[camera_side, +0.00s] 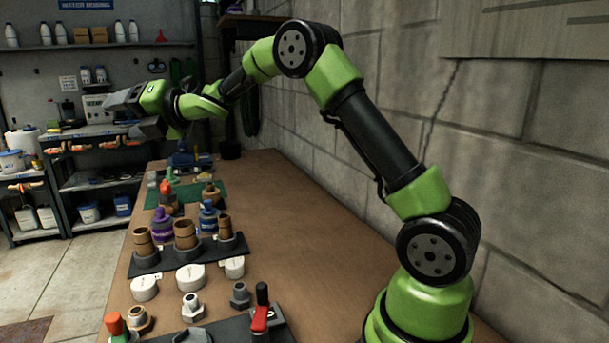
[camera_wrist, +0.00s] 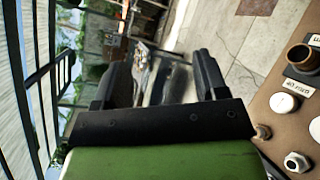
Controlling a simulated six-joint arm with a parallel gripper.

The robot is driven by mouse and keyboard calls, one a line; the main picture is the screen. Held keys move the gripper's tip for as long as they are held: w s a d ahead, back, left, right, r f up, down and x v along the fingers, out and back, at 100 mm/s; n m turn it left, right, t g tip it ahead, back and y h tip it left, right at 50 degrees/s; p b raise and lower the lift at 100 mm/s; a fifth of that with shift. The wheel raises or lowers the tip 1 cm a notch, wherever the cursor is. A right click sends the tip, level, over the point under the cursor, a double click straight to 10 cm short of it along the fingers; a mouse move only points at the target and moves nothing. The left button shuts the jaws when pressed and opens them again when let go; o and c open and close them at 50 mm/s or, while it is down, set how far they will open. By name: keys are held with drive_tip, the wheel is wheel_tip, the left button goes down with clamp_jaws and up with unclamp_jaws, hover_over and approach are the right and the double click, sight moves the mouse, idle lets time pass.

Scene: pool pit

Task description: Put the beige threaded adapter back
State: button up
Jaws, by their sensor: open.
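My gripper (camera_side: 122,115) is open and empty, raised high beyond the far left end of the bench. Its two fingers also show spread apart in the wrist view (camera_wrist: 160,66), with only floor and shelving between them. A pale, off-white to beige hex fitting with a threaded neck (camera_side: 193,307) stands upright on the near bench top; it looks like the beige threaded adapter, though I cannot be sure. It also shows at the lower right of the wrist view (camera_wrist: 297,162), well away from the fingers.
Brown threaded fittings (camera_side: 186,235) stand on a black holder (camera_side: 207,251). White caps (camera_side: 190,277), a grey fitting (camera_side: 240,295) and a brass-coloured fitting (camera_side: 141,320) sit nearer. A red-handled valve (camera_side: 262,311) stands at the front. Bare bench (camera_side: 300,230) lies right, beside a block wall.

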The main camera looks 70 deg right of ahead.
drive_tip(key=s+r+m+g+h, duration=0.1)
drive_tip(key=s+r+m+h, duration=0.25)
drive_tip(key=s+m, duration=0.55)
drive_tip(key=s+r+m+g+h, duration=0.1)
drive_tip(key=s+r+m+h, duration=0.25)
drive_tip(key=s+m, duration=0.45)
drive_tip(key=s+a+f+m+g+y, duration=0.1)
drive_tip(key=s+a+f+m+g, duration=0.1)
drive_tip(key=s+m, duration=0.3)
drive_tip(key=s+a+f+m+g+y, duration=0.1)
drive_tip(key=s+f+m, duration=0.3)
drive_tip(key=s, duration=0.4)
drive_tip(key=s+a+f+m+g+y, duration=0.2)
drive_tip(key=s+a+f+m+g, duration=0.1)
drive_tip(key=s+m, duration=0.3)
drive_tip(key=shift+s+a+f, duration=0.45)
drive_tip(key=shift+a+f, duration=0.15)
